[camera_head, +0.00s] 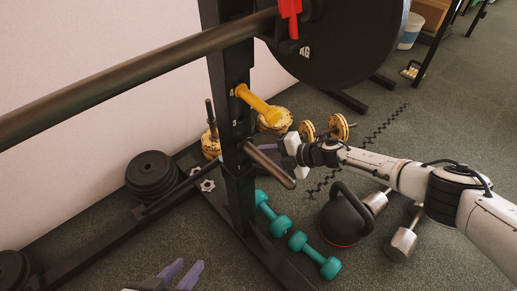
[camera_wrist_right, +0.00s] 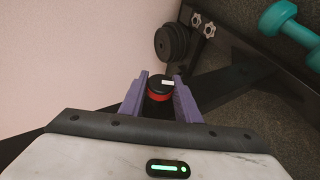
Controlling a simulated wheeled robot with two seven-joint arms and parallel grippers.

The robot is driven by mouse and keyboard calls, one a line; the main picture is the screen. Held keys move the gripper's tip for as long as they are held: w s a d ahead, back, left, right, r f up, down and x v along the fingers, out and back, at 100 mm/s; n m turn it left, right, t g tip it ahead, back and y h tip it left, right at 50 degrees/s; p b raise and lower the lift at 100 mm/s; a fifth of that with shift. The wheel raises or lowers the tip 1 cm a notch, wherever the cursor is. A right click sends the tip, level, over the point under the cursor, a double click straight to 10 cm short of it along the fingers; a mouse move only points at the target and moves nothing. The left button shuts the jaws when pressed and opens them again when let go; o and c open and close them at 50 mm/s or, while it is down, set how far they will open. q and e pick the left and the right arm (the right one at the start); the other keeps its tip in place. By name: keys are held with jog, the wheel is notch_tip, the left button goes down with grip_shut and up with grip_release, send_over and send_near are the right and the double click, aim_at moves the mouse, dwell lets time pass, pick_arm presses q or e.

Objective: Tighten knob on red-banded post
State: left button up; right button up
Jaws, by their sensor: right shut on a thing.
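The black upright post (camera_head: 232,130) stands left of centre in the head view. In the right wrist view a round black knob (camera_wrist_right: 160,82) with a red band (camera_wrist_right: 158,97) and a small pale mark sits between the purple fingers of my right gripper (camera_wrist_right: 161,79), which is shut on it. In the head view my right gripper (camera_head: 270,148) reaches behind the post from the right; its fingers are mostly hidden by the post and a grey peg, and the knob is hidden. My left gripper (camera_head: 188,264) is at the bottom edge, its purple fingers apart and empty.
A yellow-handled pin (camera_head: 257,103) and a grey peg (camera_head: 270,165) stick out from the post. A barbell (camera_head: 130,76) crosses above. Black plates (camera_head: 153,175), teal dumbbells (camera_head: 314,256) and a kettlebell (camera_head: 345,215) sit around the base. A pale wall is at left.

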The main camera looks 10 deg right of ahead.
pick_arm(q)
jog(key=shift+s+a+r+t+p, duration=0.3)
jog(key=shift+a+r+p, duration=0.2)
jog(key=shift+r, duration=0.1)
pick_arm(e)
jog(key=shift+g+h, duration=0.3)
jog(key=shift+g, duration=0.1)
jog(key=o, duration=1)
pick_arm(q)
jog(key=r+p, duration=0.1)
jog(key=p, duration=0.1)
jog(key=a+r+p, duration=0.1)
jog(key=p, duration=0.2)
jog(key=shift+s+r+y, duration=0.1)
jog(key=shift+s+y, duration=0.25)
jog(key=shift+y, duration=0.05)
pick_arm(e)
jog(key=v, duration=1)
jog(key=shift+s+d, duration=0.1)
jog(key=shift+s, duration=0.05)
